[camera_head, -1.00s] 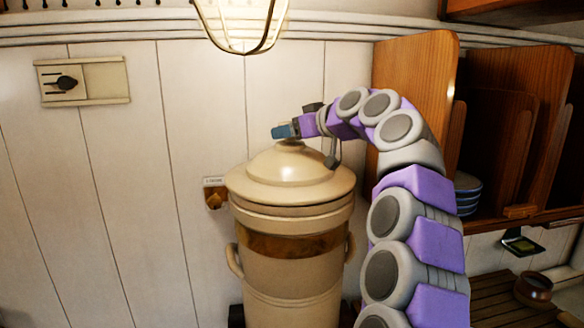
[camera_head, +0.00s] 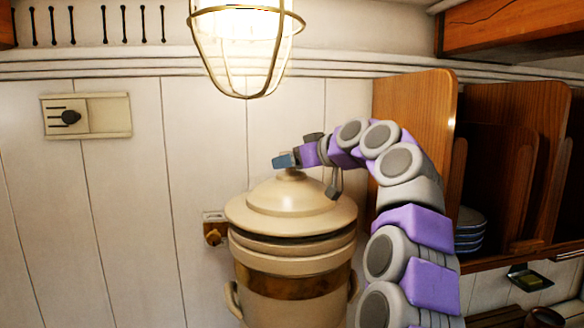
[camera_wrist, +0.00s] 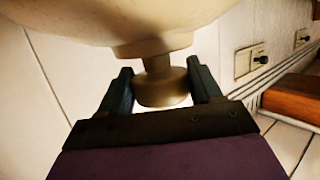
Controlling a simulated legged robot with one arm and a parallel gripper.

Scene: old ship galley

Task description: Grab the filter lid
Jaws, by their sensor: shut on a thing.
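The filter lid (camera_head: 290,208) is a cream, domed disc with a knob on top. It sits slightly above the cream filter crock (camera_head: 290,262), with a dark gap between lid and rim. My gripper (camera_head: 284,161) is at the knob, coming in from the right. In the wrist view, my gripper's two dark fingers (camera_wrist: 160,80) stand either side of the lid's knob (camera_wrist: 160,88), shut on it. The lid's pale top (camera_wrist: 115,22) fills the upper part of that view. The inside of the crock is hidden.
A caged lamp (camera_head: 245,45) hangs above the lid. A wooden rack (camera_head: 415,110) with stacked blue plates (camera_head: 470,232) stands close on the right, beside my arm. A wall switch (camera_head: 86,116) is at left.

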